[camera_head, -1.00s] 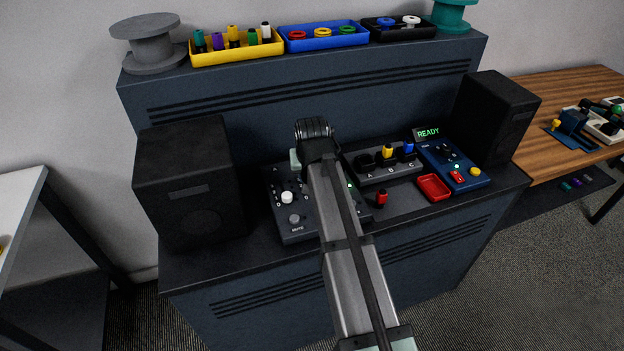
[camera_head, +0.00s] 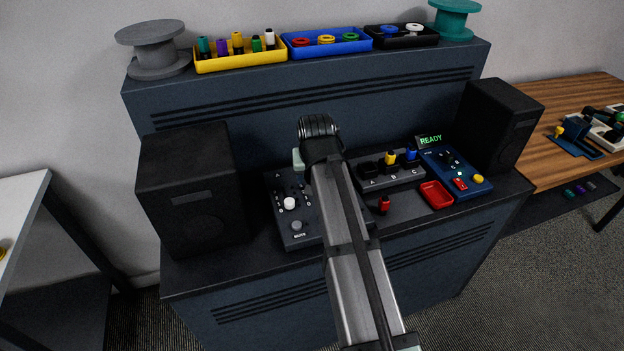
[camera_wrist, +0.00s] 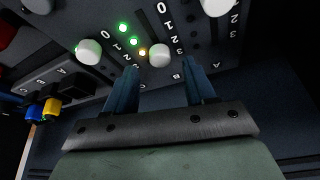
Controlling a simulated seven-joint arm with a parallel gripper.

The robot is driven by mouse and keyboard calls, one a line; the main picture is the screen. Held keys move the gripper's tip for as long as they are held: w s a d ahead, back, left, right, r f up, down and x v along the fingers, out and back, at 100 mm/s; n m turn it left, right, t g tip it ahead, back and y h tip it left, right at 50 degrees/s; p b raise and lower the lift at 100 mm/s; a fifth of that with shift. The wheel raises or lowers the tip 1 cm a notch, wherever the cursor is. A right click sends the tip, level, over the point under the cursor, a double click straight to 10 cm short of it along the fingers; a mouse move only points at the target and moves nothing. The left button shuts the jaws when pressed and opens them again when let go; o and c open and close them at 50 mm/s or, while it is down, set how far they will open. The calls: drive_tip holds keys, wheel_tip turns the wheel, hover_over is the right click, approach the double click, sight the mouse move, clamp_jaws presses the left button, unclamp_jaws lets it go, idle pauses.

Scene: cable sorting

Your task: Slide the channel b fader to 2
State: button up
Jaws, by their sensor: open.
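The dark mixer panel (camera_head: 312,238) stands on the console shelf, partly hidden behind my arm. In the wrist view, the channel B fader (camera_wrist: 160,55) has a round white cap, near the 3 end of its scale and the letter B. The exact mark is hard to read. My gripper (camera_wrist: 162,66) is open, its two dark fingers on either side of the B slot, the cap showing between and just beyond the tips. I cannot tell whether they touch it. In the head view my arm hides the fingers.
The channel C cap (camera_wrist: 88,52) lies left of my fingers and another white cap (camera_wrist: 216,5) at upper right. Lit green lights (camera_wrist: 123,27) sit between slots. A grey box with A, B, C sockets (camera_head: 405,180), red tray (camera_head: 437,195) and black speakers (camera_head: 190,190) stand nearby.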

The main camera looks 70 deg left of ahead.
drive_tip(key=w+v, duration=0.1)
drive_tip(key=v, duration=0.9)
drive_tip(key=shift+s+r, duration=0.2)
drive_tip(key=shift+s, duration=0.3)
drive_tip(key=shift+d, duration=0.1)
